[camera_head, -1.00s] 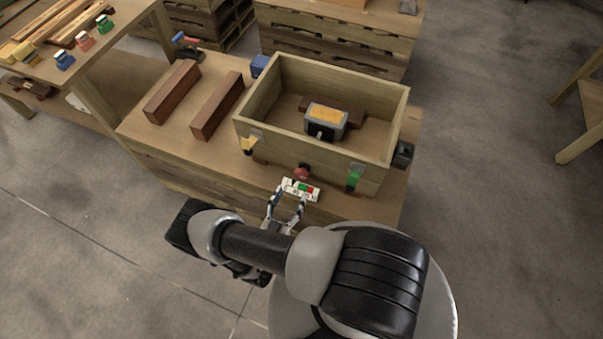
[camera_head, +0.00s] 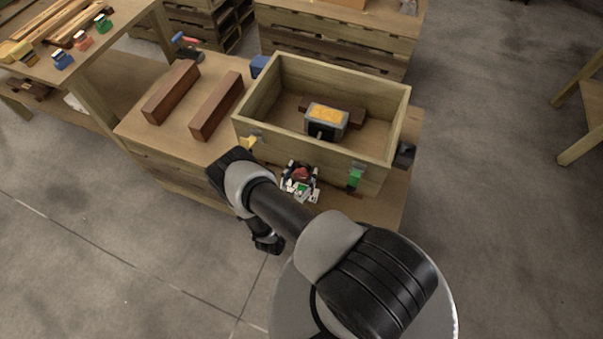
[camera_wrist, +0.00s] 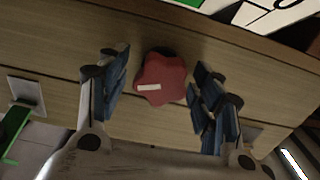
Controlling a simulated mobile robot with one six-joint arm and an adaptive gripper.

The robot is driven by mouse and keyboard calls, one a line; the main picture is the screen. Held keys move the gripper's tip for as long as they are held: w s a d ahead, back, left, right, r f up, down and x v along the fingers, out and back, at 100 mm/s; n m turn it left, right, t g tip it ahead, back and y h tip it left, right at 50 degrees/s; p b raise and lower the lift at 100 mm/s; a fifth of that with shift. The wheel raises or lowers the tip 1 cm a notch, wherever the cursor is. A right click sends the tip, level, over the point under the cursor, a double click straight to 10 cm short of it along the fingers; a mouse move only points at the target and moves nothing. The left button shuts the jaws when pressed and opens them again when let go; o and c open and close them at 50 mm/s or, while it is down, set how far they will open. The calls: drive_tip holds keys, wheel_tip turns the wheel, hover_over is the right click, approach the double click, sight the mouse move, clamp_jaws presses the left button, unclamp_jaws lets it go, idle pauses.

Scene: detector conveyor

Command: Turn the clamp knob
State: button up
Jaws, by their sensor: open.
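The clamp knob (camera_wrist: 162,79) is a red lobed knob with a short white mark on its face. It sits on the front of the wooden crate. In the wrist view my gripper (camera_wrist: 160,88) is open, with its blue-padded fingers on either side of the knob and gaps showing between them and it. In the head view the red knob (camera_head: 301,174) shows between the fingers of my gripper (camera_head: 301,182) at the crate's lower front. The wooden crate (camera_head: 378,98) stands on the workbench.
Inside the crate is a grey box with a yellow top (camera_head: 326,117). A green latch (camera_head: 355,178) and a yellow one (camera_head: 249,145) flank the knob on the crate front. Two brown wooden blocks (camera_head: 217,107) lie left of the crate.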

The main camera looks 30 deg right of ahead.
drive_tip(key=shift+c, duration=0.5)
drive_tip(key=c, duration=1)
drive_tip(key=shift+m, duration=0.3)
drive_tip(key=shift+s+m+p, duration=0.15)
drive_tip(key=shift+m+p, duration=0.45)
drive_tip(key=shift+m, duration=2)
drive_tip(key=o, duration=1.1)
